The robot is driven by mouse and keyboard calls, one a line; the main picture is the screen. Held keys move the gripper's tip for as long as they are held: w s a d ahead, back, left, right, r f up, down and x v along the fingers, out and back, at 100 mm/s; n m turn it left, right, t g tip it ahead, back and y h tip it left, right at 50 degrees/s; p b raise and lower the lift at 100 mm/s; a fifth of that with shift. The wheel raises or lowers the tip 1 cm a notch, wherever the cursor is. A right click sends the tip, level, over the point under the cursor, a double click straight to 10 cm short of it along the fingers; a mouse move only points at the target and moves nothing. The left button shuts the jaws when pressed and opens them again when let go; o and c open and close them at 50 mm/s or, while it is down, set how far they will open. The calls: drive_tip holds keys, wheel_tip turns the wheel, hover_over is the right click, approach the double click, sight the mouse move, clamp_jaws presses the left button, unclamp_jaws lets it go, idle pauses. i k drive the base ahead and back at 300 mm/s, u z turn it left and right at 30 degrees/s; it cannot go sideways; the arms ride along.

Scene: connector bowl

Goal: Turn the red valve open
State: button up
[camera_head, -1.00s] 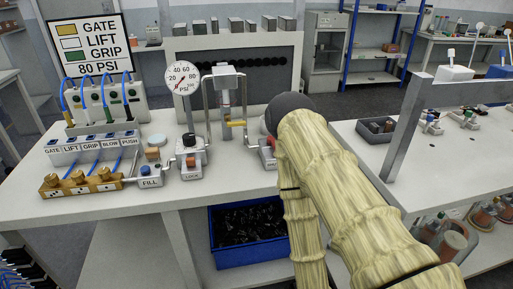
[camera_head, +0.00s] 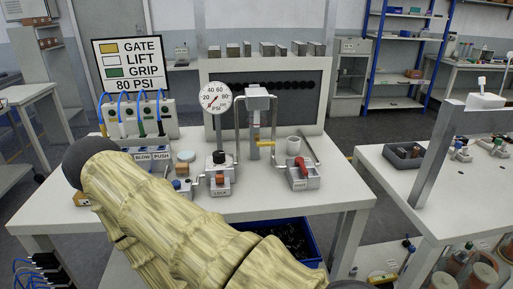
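The red valve handle (camera_head: 300,165) sits on a grey block (camera_head: 304,182) at the right part of the white bench, in plain view. A white cup-like part (camera_head: 293,145) stands just behind it. The pressure gauge (camera_head: 215,98), a white dial with a red needle, stands left of it. My arm, in a pale yellow sleeve, crosses the lower left and middle of the view and hides the bench's front left. My gripper is not in view, so its state and distance from the valve do not show.
A sign (camera_head: 129,64) reads GATE, LIFT, GRIP, 80 PSI. A blue bin (camera_head: 310,246) is under the bench. A second bench (camera_head: 375,158) with a grey post (camera_head: 433,158) is at right.

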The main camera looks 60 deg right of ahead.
sight(300, 161)
drive_tip(key=u, duration=0.1)
drive_tip(key=i, duration=0.75)
drive_tip(key=z, duration=1.6)
